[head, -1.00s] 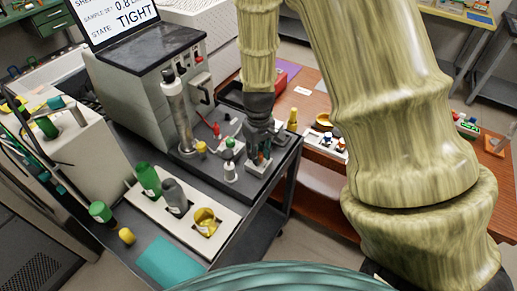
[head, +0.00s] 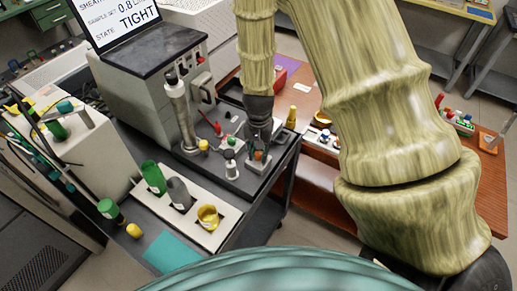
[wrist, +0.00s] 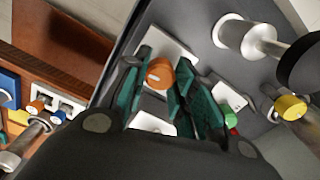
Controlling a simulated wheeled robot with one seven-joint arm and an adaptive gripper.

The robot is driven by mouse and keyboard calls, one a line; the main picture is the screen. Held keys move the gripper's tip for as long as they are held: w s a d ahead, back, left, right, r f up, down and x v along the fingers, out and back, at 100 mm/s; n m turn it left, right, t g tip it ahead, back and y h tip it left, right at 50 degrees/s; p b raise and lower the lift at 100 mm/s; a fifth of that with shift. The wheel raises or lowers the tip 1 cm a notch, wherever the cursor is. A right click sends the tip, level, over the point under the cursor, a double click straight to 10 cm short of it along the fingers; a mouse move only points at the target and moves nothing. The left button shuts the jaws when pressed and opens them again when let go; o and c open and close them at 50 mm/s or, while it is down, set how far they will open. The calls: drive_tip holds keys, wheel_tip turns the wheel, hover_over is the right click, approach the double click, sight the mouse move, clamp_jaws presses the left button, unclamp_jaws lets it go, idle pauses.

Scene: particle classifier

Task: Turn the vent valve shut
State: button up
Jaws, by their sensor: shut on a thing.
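A small orange valve knob (wrist: 159,73) on a white block (wrist: 175,48) shows in the wrist view, between the teal fingers of my gripper (wrist: 155,85). In the head view the same orange knob (head: 259,155) sits low at the gripper (head: 258,150), near the right edge of the dark bench. The fingers are shut on the knob and hide its sides. No label naming the vent valve is readable. The instrument screen (head: 125,18) reads "STATE TIGHT".
A black-topped white and grey instrument (head: 155,75) and a metal cylinder (head: 180,115) stand left of my gripper. A white and black fitting (head: 231,165) is close by. A white rack (head: 190,225) holds green, grey and yellow cups. A wooden table (head: 310,100) lies behind.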

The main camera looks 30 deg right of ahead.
sight(259, 153)
drive_tip(key=shift+r+m, duration=0.1)
drive_tip(key=shift+m, duration=0.6)
drive_tip(key=shift+w+d+m, duration=0.1)
drive_tip(key=shift+m, duration=0.2)
drive_tip(key=o, duration=1.1)
drive_tip(key=shift+c, duration=0.2)
wheel_tip(259, 153, up, 12)
